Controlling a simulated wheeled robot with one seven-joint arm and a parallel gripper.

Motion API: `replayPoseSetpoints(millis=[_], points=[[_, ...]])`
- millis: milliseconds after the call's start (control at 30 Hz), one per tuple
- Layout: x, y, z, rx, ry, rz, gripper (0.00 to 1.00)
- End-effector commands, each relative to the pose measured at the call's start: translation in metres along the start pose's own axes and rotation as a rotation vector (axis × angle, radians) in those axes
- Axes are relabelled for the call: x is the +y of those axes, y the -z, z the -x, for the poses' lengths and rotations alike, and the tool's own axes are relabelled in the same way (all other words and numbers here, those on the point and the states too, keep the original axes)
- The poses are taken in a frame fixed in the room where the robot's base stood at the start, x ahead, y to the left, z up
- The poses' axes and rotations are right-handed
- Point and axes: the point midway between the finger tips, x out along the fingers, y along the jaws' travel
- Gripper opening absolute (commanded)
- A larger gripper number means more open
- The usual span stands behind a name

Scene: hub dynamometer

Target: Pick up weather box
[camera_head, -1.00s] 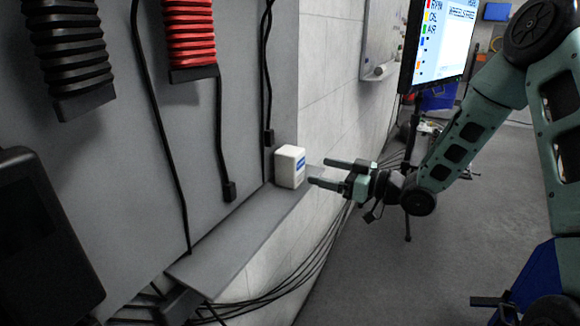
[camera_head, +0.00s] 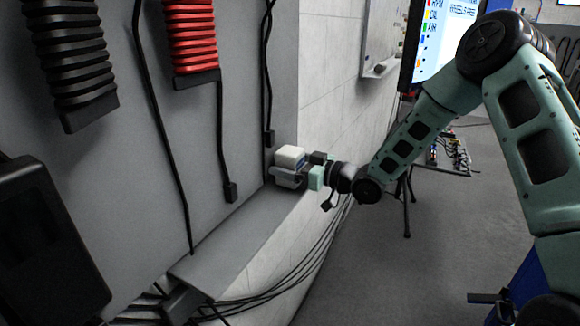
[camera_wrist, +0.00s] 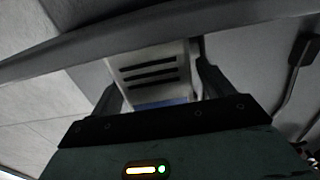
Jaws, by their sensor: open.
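The weather box (camera_head: 290,155) is a small white box with a blue label, standing at the far end of the grey ledge against the panel. In the wrist view the white box (camera_wrist: 152,68), with dark slots on its face, lies between the two fingers. My gripper (camera_head: 290,172) is open, with its fingers reaching either side of the box; in the wrist view my gripper (camera_wrist: 158,92) shows a finger left and right of it. The near finger hides the lower part of the box in the head view. I cannot tell whether the fingers touch it.
The grey ledge (camera_head: 232,232) is clear in front of the box. Black cables with plugs (camera_head: 230,191) hang down the panel beside it. Red (camera_head: 192,45) and black (camera_head: 75,60) coiled hoses hang above. Several cables (camera_head: 300,265) run below the ledge. A screen (camera_head: 440,40) stands at the right.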

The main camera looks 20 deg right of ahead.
Motion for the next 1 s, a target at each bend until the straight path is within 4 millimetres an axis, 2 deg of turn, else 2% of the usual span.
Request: replayPoseSetpoints(millis=[67, 267, 767, 1000], points=[[0.000, 0.000, 0.000, 0.000, 0.000, 0.000, 0.80], [0.000, 0.000, 0.001, 0.000, 0.000, 0.000, 0.24], [0.000, 0.009, 0.005, 0.001, 0.000, 0.004, 0.23], [0.001, 0.050, 0.005, 0.003, -0.001, 0.007, 0.23]])
